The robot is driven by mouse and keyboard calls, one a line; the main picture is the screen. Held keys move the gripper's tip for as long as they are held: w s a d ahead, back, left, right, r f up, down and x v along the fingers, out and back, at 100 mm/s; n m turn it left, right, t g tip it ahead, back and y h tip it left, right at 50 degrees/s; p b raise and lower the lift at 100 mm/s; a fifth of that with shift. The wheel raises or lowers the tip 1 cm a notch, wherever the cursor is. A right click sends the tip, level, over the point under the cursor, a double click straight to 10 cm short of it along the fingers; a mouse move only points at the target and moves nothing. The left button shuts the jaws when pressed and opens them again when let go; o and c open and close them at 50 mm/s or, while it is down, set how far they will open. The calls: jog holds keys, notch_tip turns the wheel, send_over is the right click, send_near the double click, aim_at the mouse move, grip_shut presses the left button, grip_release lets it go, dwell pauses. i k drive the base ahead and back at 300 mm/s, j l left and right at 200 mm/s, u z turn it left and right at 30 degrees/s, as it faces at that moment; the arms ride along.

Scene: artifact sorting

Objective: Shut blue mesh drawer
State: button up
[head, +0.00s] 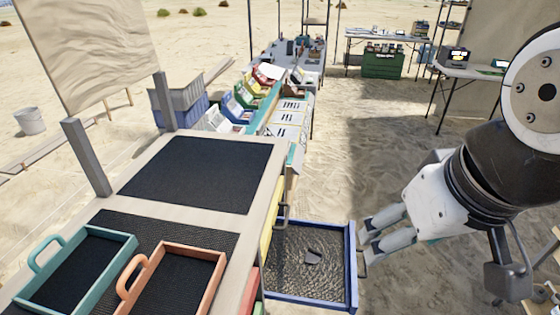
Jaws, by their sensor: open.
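The blue mesh drawer (353,262) is pulled out from the right side of the table (268,160). It has a blue frame and a mesh bottom, and a small dark piece (313,257) lies in it. My gripper (362,248) is at the drawer's outer right side, close to the blue rim, with its fingers pointing left. The fingers are spread apart and nothing shows between them. I cannot tell whether a fingertip touches the rim.
A teal tray (128,238) and an orange tray (216,262) stand on the table's near end. A black mat (195,172) lies farther back. Colored bins (240,105) line the bench beyond. A yellow drawer front (268,225) is on the table's side. Open sand lies to the right.

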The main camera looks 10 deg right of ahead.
aim_at(348, 240)
jog(key=k+l+u, duration=0.1)
jog(key=l, duration=0.3)
jog(key=k+l+u, duration=0.1)
jog(key=k+l, duration=0.2)
jog(key=k+l+u, duration=0.1)
jog(key=k+l, duration=0.15)
jog(key=l, duration=0.25)
jog(key=k+l+u, duration=0.1)
jog(key=k+l, duration=0.15)
jog(key=l, duration=0.15)
